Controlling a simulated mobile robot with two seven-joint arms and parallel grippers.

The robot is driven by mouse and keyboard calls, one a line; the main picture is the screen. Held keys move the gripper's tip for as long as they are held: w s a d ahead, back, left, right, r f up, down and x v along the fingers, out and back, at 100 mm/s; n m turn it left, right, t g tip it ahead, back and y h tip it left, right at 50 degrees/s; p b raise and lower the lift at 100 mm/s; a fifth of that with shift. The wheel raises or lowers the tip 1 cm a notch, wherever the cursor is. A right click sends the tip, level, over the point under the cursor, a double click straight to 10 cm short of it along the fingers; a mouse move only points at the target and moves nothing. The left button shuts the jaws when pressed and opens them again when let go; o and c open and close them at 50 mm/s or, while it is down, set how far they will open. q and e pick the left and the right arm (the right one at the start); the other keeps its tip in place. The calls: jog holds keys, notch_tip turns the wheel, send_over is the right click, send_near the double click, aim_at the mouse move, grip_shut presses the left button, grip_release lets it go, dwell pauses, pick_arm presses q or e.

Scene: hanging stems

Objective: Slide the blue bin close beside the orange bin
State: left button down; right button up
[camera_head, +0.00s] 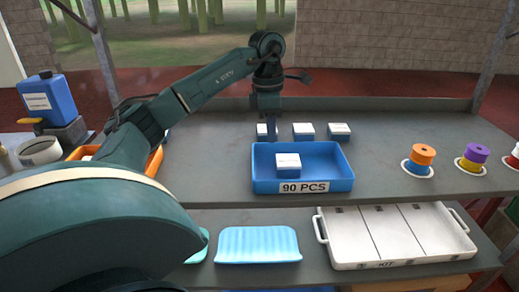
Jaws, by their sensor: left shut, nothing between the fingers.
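The blue bin (335,165) stands on the grey table in the middle of the view, with a "90 PCS" label on its front. One blue-and-white box (288,165) sits inside it. The orange bin (155,162) is at the left, mostly hidden behind my left arm. A wide gap of table lies between the two bins. My left gripper (271,135) is shut and empty, pointing down at the blue bin's back left side. I cannot tell whether it touches the rim. My right gripper is not in view.
Several small blue-and-white boxes, such as this one (303,131), stand behind the blue bin. Coloured spools (424,155) stand on the right. A blue jug (47,98) is at the far left. A lower shelf holds a white kit tray (395,236) and a light-blue tray (258,245).

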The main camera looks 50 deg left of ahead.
pick_arm(q)
jog(key=a+r, duration=0.1)
jog(key=a, duration=0.1)
jog(key=y, duration=0.1)
send_over(259, 171)
jog(key=shift+n, duration=0.3)
notch_tip(259, 171, down, 9)
jog(key=shift+f+b, duration=0.15)
jog(key=shift+b, duration=0.15)
